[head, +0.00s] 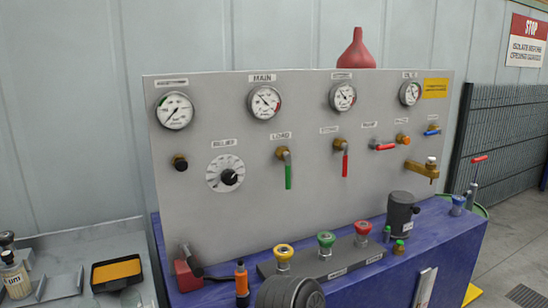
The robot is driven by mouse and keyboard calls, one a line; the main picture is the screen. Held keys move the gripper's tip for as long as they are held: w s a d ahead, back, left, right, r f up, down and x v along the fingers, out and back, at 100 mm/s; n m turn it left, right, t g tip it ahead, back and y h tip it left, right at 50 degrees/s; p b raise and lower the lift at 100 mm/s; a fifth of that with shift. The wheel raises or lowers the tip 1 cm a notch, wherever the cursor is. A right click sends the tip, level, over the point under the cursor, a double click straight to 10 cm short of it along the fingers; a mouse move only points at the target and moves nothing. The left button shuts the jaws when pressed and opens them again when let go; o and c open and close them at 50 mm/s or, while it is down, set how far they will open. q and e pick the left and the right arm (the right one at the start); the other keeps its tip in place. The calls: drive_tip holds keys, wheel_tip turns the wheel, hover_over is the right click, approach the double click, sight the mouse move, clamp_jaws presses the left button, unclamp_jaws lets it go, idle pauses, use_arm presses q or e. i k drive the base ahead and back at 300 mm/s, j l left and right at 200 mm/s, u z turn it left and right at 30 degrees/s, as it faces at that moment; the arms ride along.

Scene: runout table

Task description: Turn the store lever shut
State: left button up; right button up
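A grey upright panel (205,120) carries several lever valves under small labels. A red lever (345,166) hangs straight down from a brass valve right of centre; its label (330,129) may read STORE but is too small to be sure. Left of it, a green lever (288,177) hangs down under the label LOAD. Right of it, a shorter red lever (385,147) lies roughly level. A blue lever (432,132) at the far right also lies roughly level. Neither of my grippers shows in the head view, and nothing touches the levers.
Yellow, green (326,241) and red couplings stand on a dark block before the panel. A dark cylinder (401,212), an orange bottle (241,279) and a red-based handle (188,274) share the blue bench (440,245). A dark round part (290,293) fills the bottom centre.

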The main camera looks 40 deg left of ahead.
sight(345, 146)
drive_tip(key=u, duration=1)
